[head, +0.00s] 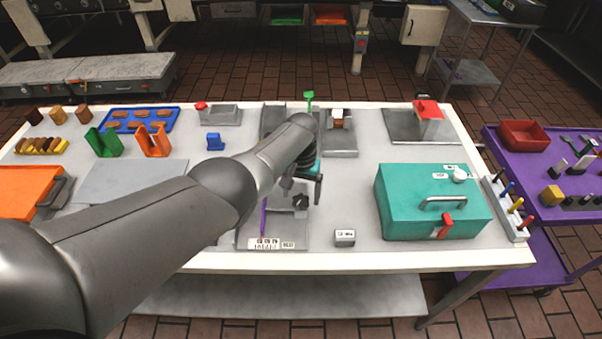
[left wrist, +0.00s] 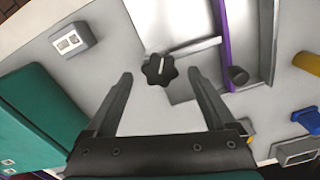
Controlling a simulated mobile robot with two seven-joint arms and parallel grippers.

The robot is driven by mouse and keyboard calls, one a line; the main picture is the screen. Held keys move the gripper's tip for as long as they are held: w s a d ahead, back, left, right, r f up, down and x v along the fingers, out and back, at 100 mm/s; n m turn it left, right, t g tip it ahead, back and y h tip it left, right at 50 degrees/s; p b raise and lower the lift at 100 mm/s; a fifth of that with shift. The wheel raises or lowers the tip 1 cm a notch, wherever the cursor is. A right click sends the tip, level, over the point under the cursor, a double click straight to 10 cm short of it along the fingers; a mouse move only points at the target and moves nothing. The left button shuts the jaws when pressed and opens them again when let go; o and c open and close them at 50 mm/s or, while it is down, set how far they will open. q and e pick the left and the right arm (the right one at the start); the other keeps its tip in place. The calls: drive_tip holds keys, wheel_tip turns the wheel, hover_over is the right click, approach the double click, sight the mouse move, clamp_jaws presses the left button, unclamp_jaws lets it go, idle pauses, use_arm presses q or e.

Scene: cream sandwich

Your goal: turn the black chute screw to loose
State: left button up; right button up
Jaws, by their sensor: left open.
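The black chute screw (left wrist: 160,70) is a star-shaped knob with a pale line across its top, beside a grey plate in the left wrist view. In the head view it shows as a dark knob (head: 300,201) on the grey chute plate (head: 287,230), partly behind my arm. My left gripper (head: 308,183) is open and empty above the plate. In the left wrist view its two fingers point towards the screw, one on each side, and the screw lies in the gap just beyond the tips. Contact with the screw is not visible. My right gripper is not in view.
A purple strip (left wrist: 226,40) and a small dark cylinder (left wrist: 238,75) are close beside the screw. A teal box (head: 400,205) with a handle stands to the right, and a small labelled grey block (head: 344,237) is nearer the front edge. A grey board (head: 130,180) lies left.

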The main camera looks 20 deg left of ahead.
sight(301, 199)
use_arm(q)
wheel_tip(301, 199, up, 6)
drive_tip(key=p, duration=0.3)
drive_tip(key=shift+f, duration=0.15)
wheel_tip(301, 199, up, 9)
drive_tip(key=p, duration=0.2)
